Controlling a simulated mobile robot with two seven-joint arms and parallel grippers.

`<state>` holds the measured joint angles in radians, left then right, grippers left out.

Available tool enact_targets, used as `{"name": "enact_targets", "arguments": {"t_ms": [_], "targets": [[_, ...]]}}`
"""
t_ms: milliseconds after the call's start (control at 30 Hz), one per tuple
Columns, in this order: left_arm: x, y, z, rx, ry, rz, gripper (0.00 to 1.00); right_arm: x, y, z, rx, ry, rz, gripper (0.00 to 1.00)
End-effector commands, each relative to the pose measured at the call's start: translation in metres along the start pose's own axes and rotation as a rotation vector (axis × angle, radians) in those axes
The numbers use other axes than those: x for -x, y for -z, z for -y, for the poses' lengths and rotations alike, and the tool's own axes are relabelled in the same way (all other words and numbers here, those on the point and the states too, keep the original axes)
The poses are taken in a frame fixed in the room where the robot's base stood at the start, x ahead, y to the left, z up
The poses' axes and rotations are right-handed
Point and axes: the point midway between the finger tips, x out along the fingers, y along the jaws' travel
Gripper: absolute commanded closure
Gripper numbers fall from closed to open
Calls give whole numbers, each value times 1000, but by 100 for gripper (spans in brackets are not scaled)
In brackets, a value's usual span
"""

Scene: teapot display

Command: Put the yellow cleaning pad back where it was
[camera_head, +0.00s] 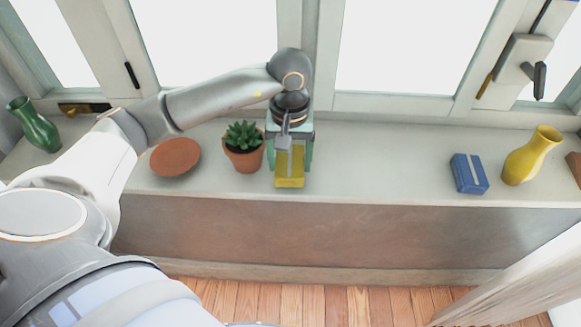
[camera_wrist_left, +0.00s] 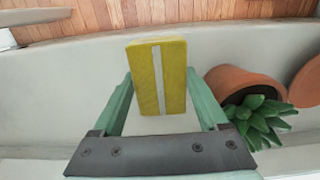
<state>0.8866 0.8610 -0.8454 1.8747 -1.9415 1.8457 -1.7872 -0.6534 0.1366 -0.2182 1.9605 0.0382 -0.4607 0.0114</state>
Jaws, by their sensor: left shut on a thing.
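The yellow cleaning pad (camera_head: 289,181) is a flat yellow block with a pale stripe. In the head view it is at the middle of the window sill (camera_head: 385,160), near the front edge. My left gripper (camera_head: 290,165) points down over it, with its green fingers on either side. The left wrist view shows the pad (camera_wrist_left: 157,72) between the fingers of the left gripper (camera_wrist_left: 159,82), which is shut on it. I cannot tell whether the pad touches the sill. My right gripper is not in view.
A potted succulent (camera_head: 243,147) stands close left of the pad, with a terracotta saucer (camera_head: 175,157) beyond it. A green vase (camera_head: 36,127) is far left. A blue block (camera_head: 468,173) and yellow vase (camera_head: 531,157) are at right. The sill between pad and blue block is clear.

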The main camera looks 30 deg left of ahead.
Motion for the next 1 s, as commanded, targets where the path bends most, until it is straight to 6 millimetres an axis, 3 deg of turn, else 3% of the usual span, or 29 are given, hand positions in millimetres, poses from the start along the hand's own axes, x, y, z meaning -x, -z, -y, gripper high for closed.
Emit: {"name": "enact_targets", "arguments": {"t_ms": [100,200,567,600,800,1000], "targets": [[-19,-2,-1,-2,2,6,76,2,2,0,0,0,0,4],[-25,-2,-1,-2,1,3,76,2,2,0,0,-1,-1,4],[-30,-2,-2,-3,0,1,76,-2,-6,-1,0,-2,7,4],[-29,-2,-2,-3,-1,2,21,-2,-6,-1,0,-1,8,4],[-29,-2,-2,-3,0,2,0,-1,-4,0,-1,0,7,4],[-28,-2,-2,-3,0,2,0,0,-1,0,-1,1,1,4]]}}
